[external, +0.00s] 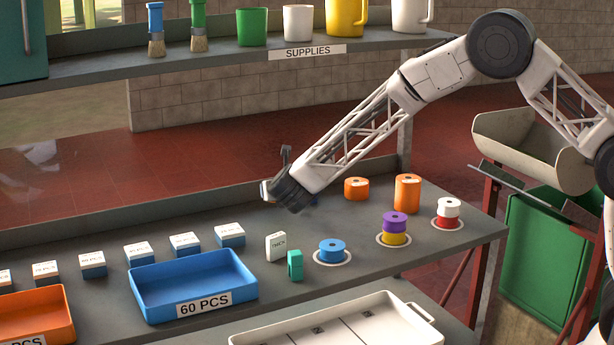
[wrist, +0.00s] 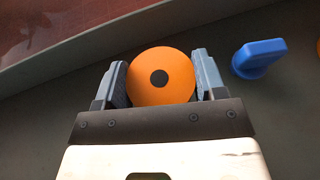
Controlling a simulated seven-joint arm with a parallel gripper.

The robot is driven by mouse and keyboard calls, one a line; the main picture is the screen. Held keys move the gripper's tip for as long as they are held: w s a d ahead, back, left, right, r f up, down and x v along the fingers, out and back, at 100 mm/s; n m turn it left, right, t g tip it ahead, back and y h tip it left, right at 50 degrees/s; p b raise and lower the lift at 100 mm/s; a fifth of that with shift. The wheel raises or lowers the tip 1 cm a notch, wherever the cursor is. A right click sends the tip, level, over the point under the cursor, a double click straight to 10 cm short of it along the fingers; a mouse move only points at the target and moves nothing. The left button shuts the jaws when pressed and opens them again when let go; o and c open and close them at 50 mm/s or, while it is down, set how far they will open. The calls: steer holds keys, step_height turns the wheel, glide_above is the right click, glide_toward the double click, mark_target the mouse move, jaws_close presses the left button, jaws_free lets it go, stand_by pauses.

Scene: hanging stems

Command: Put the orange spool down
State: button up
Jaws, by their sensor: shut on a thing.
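An orange spool (wrist: 161,78) with a dark centre hole sits between the two fingers of my gripper (wrist: 161,84) in the wrist view, with a finger against each side. In the external view my gripper (external: 287,188) is over the back of the grey bench, and the held spool is hidden behind it. I cannot tell whether the spool touches the bench. Two other orange objects, a short spool (external: 356,189) and a taller one (external: 407,194), stand to the right of the gripper.
White rings on the bench (external: 470,235) hold a blue spool (external: 332,251), a purple spool (external: 394,222) on a yellow one (external: 394,238), and a white-and-red stack (external: 447,212). A blue object (wrist: 259,57) stands right of the gripper. A blue tray (external: 192,286) is at front left.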

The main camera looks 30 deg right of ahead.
steer(key=shift+w+a, duration=0.1)
steer(key=shift+w, duration=0.1)
steer(key=shift+f, duration=1.8)
steer(key=o, duration=0.9)
steer(key=shift+f, duration=0.1)
steer(key=shift+o, duration=0.2)
steer(key=shift+v, duration=6.05)
